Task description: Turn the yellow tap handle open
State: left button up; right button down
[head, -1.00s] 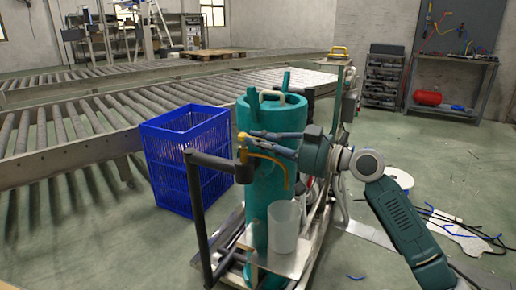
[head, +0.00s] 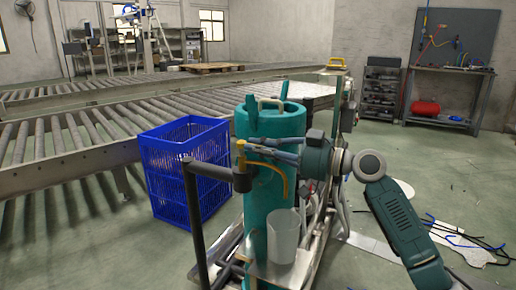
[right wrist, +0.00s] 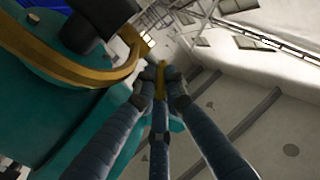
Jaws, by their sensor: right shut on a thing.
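The yellow tap handle (head: 241,149) stands at the front left of a tall teal tank (head: 262,215), above a curved yellow spout pipe (head: 283,178). My right gripper (head: 246,145) reaches in from the right, level with the handle, and its fingers are shut on it. In the right wrist view the fingertips (right wrist: 160,88) close around a narrow yellow piece (right wrist: 161,72), mostly hidden by them. The thick yellow curved pipe (right wrist: 95,75) shows at upper left there. My left gripper is not in view.
A translucent cup (head: 284,237) stands on the trolley below the spout. The trolley's dark push bar (head: 197,225) rises at the left front. A blue crate (head: 186,170) is left of the tank. A roller conveyor (head: 60,150) runs behind. Cables (head: 455,235) lie on the right floor.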

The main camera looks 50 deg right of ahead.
jog(key=c, duration=2.1)
grip_release()
jog(key=shift+w+a+f, duration=0.1)
jog(key=shift+w, duration=0.05)
jog(key=v, duration=1.2)
